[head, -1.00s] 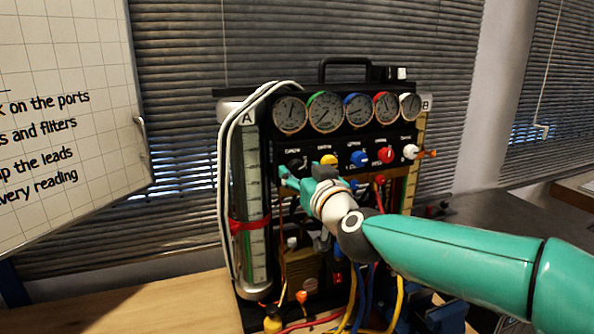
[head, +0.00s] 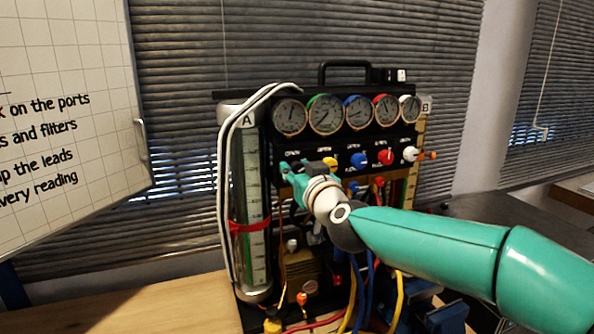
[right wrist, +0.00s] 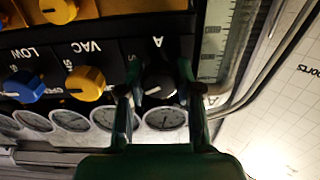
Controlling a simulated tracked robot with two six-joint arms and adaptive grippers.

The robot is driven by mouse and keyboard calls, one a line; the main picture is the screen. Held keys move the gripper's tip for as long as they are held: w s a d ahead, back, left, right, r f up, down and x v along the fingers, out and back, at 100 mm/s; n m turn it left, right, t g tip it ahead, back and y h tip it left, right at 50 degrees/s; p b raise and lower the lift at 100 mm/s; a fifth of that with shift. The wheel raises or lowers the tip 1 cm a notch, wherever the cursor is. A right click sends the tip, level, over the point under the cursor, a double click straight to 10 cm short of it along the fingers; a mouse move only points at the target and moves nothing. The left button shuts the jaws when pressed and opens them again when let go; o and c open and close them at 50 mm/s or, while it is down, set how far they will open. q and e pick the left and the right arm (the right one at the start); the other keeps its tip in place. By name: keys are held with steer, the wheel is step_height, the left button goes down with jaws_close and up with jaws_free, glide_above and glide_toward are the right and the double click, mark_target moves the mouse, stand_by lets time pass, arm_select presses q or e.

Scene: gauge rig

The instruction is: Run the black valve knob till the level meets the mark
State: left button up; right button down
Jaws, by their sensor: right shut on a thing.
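The black valve knob (right wrist: 159,80), with a white pointer line, sits under the "A" label in the right wrist view. My right gripper (right wrist: 157,92) is shut on it, one finger on each side. In the head view my right gripper (head: 293,172) covers most of the knob at the left end of the knob row. The tall clear gauge tube A (head: 250,180) stands at the rig's left with a pale scale and a red band (head: 249,226) around it. My left gripper is not in view.
Yellow (head: 330,162), blue (head: 359,159), red (head: 385,156) and white (head: 410,153) knobs line up to the right, below a row of round dials (head: 325,114). White hoses (head: 224,190) run beside tube A. Coloured leads (head: 361,300) hang below my right arm.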

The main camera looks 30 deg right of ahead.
steer(key=m+b, duration=0.1)
steer(key=m, duration=0.2)
steer(key=shift+f+m, duration=0.1)
steer(key=shift+m, duration=1.2)
steer(key=c, duration=0.8)
jaws_free()
steer(key=shift+d, duration=0.1)
steer(key=shift+o, duration=0.2)
steer(key=shift+s, duration=0.15)
steer(key=v, duration=1.1)
steer(key=shift+s+a, duration=0.25)
steer(key=shift+s, duration=0.1)
